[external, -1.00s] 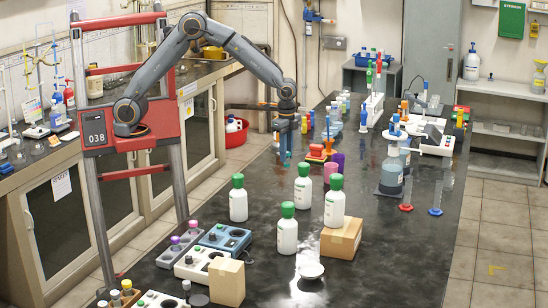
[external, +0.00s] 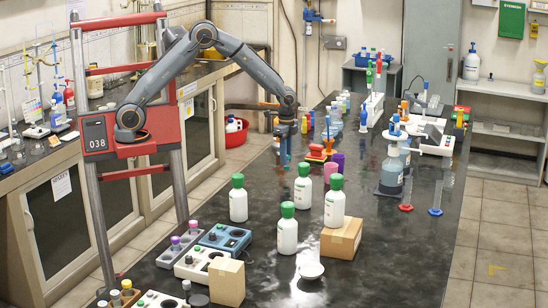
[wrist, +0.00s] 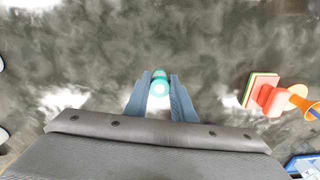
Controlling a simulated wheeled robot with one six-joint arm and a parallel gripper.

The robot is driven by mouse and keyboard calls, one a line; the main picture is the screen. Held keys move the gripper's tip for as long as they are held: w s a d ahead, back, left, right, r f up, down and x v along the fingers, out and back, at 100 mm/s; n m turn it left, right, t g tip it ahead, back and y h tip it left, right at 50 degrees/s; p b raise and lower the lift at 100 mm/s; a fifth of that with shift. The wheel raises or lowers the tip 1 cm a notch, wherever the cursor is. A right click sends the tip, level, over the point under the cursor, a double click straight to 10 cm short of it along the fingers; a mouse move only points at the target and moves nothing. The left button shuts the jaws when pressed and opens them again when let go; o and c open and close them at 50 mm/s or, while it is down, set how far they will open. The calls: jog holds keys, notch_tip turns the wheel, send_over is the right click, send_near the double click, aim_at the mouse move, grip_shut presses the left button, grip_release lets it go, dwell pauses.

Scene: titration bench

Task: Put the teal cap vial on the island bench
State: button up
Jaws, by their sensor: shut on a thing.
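My gripper (wrist: 160,97) is shut on the teal cap vial (wrist: 159,78), whose teal cap and pale body show between the two blue fingers in the wrist view. In the external view my gripper (external: 285,160) points down over the left side of the dark, glossy island bench (external: 385,250). The vial is too small to make out there. I cannot tell whether its base touches the bench top.
An orange and green block-like item (wrist: 263,93) lies right of my gripper in the wrist view. White bottles with green caps, such as one (external: 303,190), stand nearer the camera. The bench just around my fingers looks clear.

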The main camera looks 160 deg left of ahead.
jog(key=shift+f+b, duration=1.4)
jog(key=shift+f, duration=0.6)
jog(key=shift+f, duration=0.1)
jog(key=o, duration=1)
